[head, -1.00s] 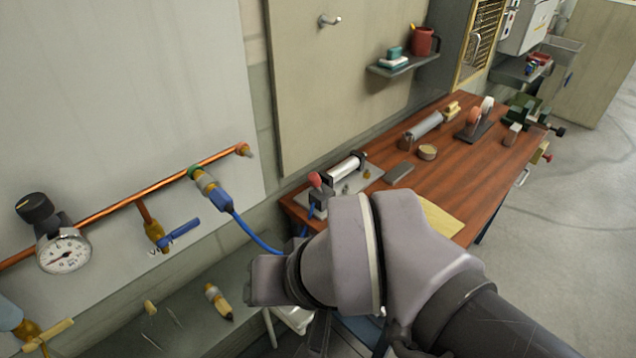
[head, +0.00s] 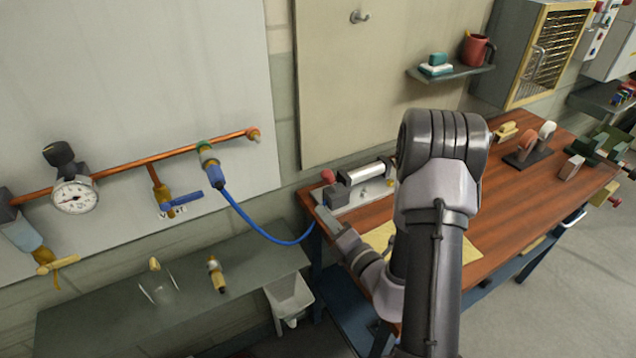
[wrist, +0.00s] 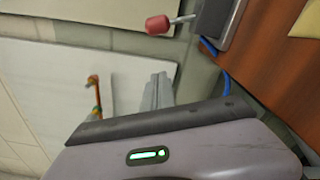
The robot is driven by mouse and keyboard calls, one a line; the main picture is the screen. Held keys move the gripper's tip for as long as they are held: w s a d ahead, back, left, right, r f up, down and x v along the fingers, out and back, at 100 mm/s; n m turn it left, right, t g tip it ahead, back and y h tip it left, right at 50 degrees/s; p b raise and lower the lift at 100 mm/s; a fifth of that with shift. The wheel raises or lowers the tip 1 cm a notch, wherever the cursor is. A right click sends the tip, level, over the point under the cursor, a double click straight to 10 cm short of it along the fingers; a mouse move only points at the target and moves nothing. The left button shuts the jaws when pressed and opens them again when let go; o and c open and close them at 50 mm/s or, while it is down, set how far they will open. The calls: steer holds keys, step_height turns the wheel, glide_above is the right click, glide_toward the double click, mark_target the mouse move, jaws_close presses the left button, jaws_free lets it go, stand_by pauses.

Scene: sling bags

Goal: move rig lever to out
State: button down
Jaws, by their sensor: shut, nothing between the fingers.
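The rig (head: 372,192) is a grey plate with a silver cylinder and a dark block on the back left corner of the wooden bench. Its lever has a red knob (head: 328,176) at the rig's left end; the knob also shows at the top of the wrist view (wrist: 157,25), on a thin metal stem leaning left in the picture. My gripper (head: 322,214) is just below and in front of the knob in the head view. In the wrist view my gripper's fingers (wrist: 158,92) are together, empty, and apart from the knob. My arm hides part of the bench.
A blue hose (head: 262,232) runs from the copper pipe (head: 120,168) to the rig, close to my gripper. A low grey shelf (head: 110,318) holds small fittings. A yellow sheet (head: 452,246) lies on the bench (head: 510,205). A small wall shelf (head: 452,74) holds a red mug.

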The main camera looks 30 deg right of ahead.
mark_target(328, 176)
steer(key=shift+s+d+f+m+h, duration=0.1)
steer(key=shift+d+f+m+h, duration=0.2)
steer(key=shift+d, duration=0.05)
steer(key=w, duration=1)
steer(key=d+b, duration=0.1)
steer(key=s+d+r+b, duration=0.1)
steer(key=d, duration=0.1)
steer(key=shift+r, duration=0.2)
